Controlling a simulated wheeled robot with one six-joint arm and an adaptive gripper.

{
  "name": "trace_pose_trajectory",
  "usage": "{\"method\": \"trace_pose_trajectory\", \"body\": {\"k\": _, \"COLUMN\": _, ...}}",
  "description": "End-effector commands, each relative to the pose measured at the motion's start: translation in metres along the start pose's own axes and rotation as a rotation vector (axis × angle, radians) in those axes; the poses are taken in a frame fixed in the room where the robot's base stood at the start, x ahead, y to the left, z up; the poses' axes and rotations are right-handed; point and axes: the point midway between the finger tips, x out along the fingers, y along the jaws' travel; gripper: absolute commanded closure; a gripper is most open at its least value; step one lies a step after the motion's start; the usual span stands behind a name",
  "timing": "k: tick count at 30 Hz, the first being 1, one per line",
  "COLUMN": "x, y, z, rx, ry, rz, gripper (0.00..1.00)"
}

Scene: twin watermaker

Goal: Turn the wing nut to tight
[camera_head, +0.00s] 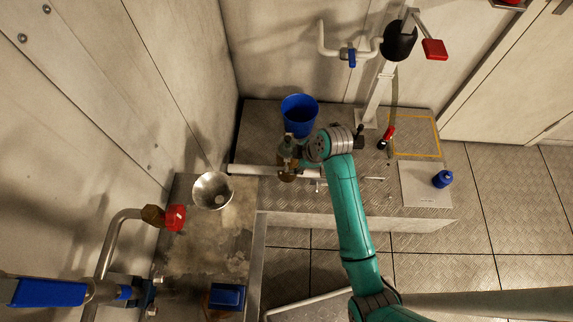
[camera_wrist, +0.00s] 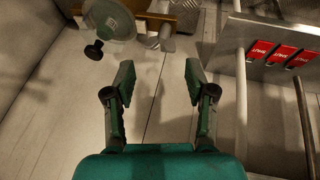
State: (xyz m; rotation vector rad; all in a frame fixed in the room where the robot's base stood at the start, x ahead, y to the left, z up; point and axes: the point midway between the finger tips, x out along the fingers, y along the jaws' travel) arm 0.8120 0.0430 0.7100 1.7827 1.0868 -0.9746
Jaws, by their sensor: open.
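My gripper (camera_wrist: 159,75) is open and empty in the wrist view, its two dark green fingers apart over a pale wall panel. In the wrist view a grey-green round body with a label (camera_wrist: 112,18) and a black knob (camera_wrist: 93,50) is at the upper left, apart from the fingers. A brown block and grey metal fittings (camera_wrist: 165,38) show beside it, cut by the top edge. I cannot tell which of these parts is the wing nut. In the head view a grey-green and brass fitting (camera_head: 287,172) on a white pipe is beside my wrist, which partly hides my gripper.
A blue bucket (camera_head: 299,112) stands behind the fitting. A metal funnel (camera_head: 212,191) and a red-handled valve (camera_head: 174,218) are at the left. A blue bottle (camera_head: 443,179) stands on a light plate at the right. Red labelled tags (camera_wrist: 279,55) hang at the right in the wrist view.

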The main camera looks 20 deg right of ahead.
Motion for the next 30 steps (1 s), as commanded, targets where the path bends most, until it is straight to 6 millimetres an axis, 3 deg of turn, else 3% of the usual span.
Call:
{"method": "trace_pose_trajectory", "body": {"k": 6, "x": 0.04, "y": -0.001, "z": 0.0, "rx": 0.001, "ry": 0.0, "rz": -0.003, "gripper": 0.45}}
{"method": "trace_pose_trajectory", "body": {"k": 12, "x": 0.068, "y": 0.0, "z": 0.0, "rx": 0.002, "ry": 0.0, "rz": -0.001, "gripper": 0.45}}
{"method": "trace_pose_trajectory", "body": {"k": 18, "x": 0.081, "y": 0.0, "z": 0.0, "rx": 0.001, "ry": 0.001, "rz": 0.002, "gripper": 0.45}}
{"method": "trace_pose_trajectory", "body": {"k": 27, "x": 0.083, "y": 0.0, "z": 0.0, "rx": 0.002, "ry": 0.0, "rz": 0.002, "gripper": 0.45}}
{"method": "trace_pose_trajectory", "body": {"k": 30, "x": 0.083, "y": 0.0, "z": 0.0, "rx": 0.002, "ry": 0.0, "rz": 0.002, "gripper": 0.7}}
